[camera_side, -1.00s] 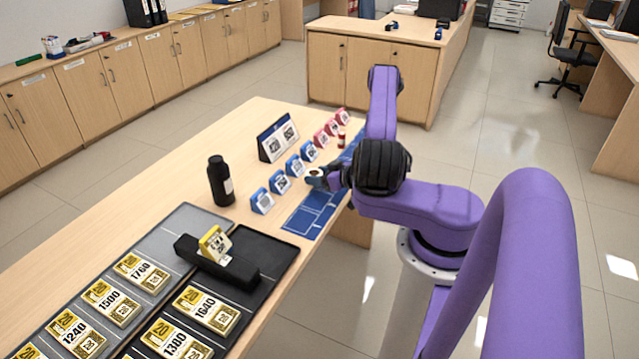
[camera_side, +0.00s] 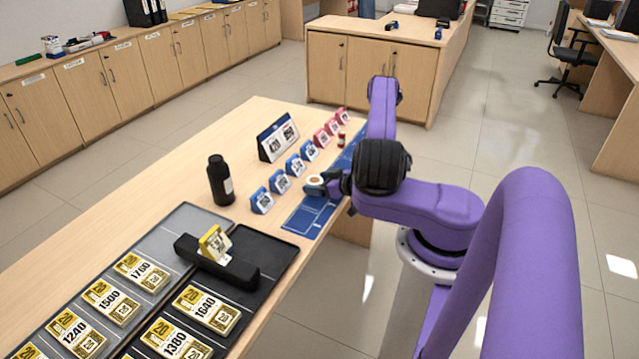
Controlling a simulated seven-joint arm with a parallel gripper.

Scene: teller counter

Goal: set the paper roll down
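The paper roll (camera_side: 314,181), white with a brown core, is at the right edge of the table, at the blue mat (camera_side: 308,218). It sits beside the row of blue cards, its round face turned up. My gripper (camera_side: 328,186) is low over the mat, right at the roll's right side. Its dark fingers are small and partly hidden by the wrist, so I cannot tell whether they still touch the roll or how far they are apart. Whether the roll's underside rests on the mat is also unclear.
Blue cards (camera_side: 279,182) and pink cards (camera_side: 332,127) stand in a row left of the mat, with a larger sign (camera_side: 278,137) behind. A small red item (camera_side: 341,140) is near the pink cards. A black bottle (camera_side: 220,182) and dark trays (camera_side: 262,246) stand nearer the camera.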

